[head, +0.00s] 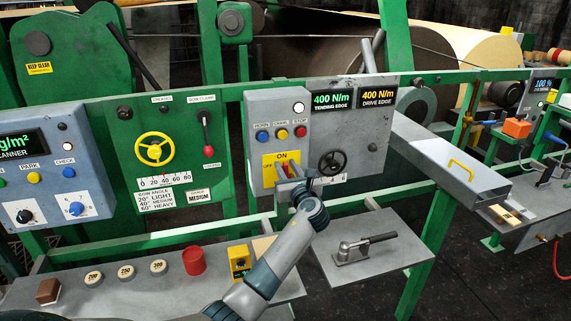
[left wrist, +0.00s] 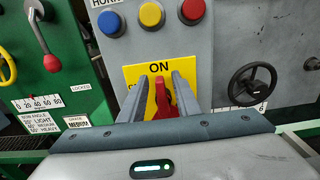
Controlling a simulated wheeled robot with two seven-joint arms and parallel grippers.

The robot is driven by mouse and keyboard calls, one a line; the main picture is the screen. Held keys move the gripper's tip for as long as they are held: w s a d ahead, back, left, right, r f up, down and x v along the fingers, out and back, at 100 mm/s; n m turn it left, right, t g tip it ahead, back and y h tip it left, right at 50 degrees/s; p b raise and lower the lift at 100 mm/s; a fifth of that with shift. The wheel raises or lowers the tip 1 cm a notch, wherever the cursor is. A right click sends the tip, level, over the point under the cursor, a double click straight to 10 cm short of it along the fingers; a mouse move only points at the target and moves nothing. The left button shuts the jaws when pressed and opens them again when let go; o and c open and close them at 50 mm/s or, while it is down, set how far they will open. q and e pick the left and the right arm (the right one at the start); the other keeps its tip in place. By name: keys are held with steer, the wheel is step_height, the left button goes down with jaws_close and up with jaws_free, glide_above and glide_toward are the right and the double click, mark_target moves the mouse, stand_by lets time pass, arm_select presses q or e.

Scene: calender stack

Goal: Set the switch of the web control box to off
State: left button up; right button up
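The web control box (head: 318,115) is a grey box on the green frame, with tension displays and coloured buttons. Its switch is a red lever (left wrist: 164,100) on a yellow plate (left wrist: 133,73); the word ON shows above it. In the left wrist view the lever stands between the two fingers of my left gripper (left wrist: 166,90), pointing up toward ON. The fingers are apart, with a gap showing left of the lever; contact on the right is unclear. My right gripper is not in view.
A black handwheel (head: 333,162) is close on the right. Blue, yellow and red buttons (head: 281,133) sit just above the switch. A shelf (head: 375,260) with a clamp lies below right. Another shelf with weights and a red cup (head: 194,261) lies below left.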

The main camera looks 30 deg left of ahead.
arm_select(q)
steer(key=shift+w+a, duration=0.35)
steer(key=shift+a, duration=0.05)
jaws_close()
